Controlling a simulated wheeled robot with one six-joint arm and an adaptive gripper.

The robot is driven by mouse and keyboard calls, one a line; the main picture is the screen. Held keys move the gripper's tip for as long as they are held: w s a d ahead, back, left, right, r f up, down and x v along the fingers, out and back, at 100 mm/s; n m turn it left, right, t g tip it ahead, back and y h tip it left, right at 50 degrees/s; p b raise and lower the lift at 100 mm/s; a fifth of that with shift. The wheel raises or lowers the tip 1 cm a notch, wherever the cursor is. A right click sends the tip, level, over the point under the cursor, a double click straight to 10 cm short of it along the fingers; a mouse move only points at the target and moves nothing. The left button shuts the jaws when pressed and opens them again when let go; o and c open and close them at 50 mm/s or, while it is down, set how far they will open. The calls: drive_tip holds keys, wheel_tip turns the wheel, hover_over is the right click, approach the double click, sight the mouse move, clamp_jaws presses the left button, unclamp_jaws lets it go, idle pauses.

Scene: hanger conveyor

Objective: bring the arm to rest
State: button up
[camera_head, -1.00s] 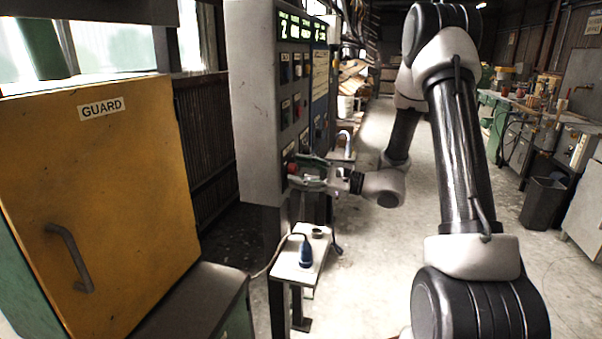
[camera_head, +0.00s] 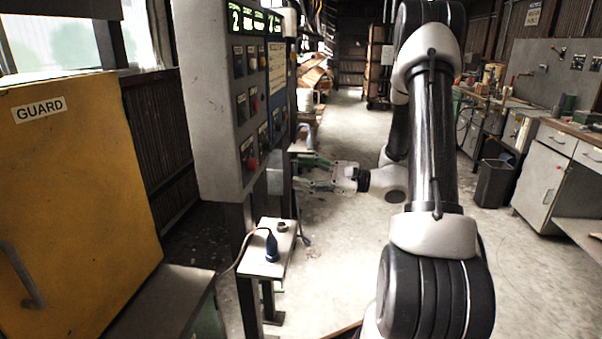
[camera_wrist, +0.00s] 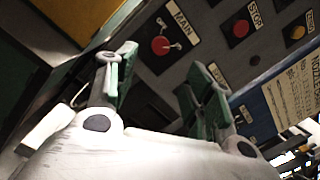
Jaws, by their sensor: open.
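My gripper (camera_head: 303,172) is at the end of my arm, to the right of and a little below the control panel in the head view. In the wrist view my gripper (camera_wrist: 153,82) shows its two green-grey fingers spread apart with nothing between them. Beyond the fingertips is the control panel (camera_head: 212,100), with a red MAIN knob (camera_wrist: 160,45) and a red STOP button (camera_wrist: 240,28). The fingers look clear of the panel. My arm stretches from the lower right up and back toward the panel.
A yellow GUARD door (camera_head: 80,190) with a handle stands at the left. A dark bin (camera_head: 495,184) and workbenches line the right. The floor between is open.

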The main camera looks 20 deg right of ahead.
drive_tip(key=s+f+n+g+h, duration=0.35)
drive_tip(key=s+g, duration=0.25)
drive_tip(key=s, duration=0.4)
drive_tip(key=s+f+n+g+h, duration=0.3)
drive_tip(key=s+n+g, duration=0.15)
drive_tip(key=s, duration=0.45)
drive_tip(key=s+d+r+n+h, duration=0.5)
drive_tip(key=d+r+n+h, duration=0.1)
drive_tip(key=r+h, duration=0.15)
wheel_tip(320, 180, up, 8)
drive_tip(key=a+n+t+h, duration=0.2)
drive_tip(key=n+t, duration=0.2)
drive_tip(key=shift+s, duration=0.2)
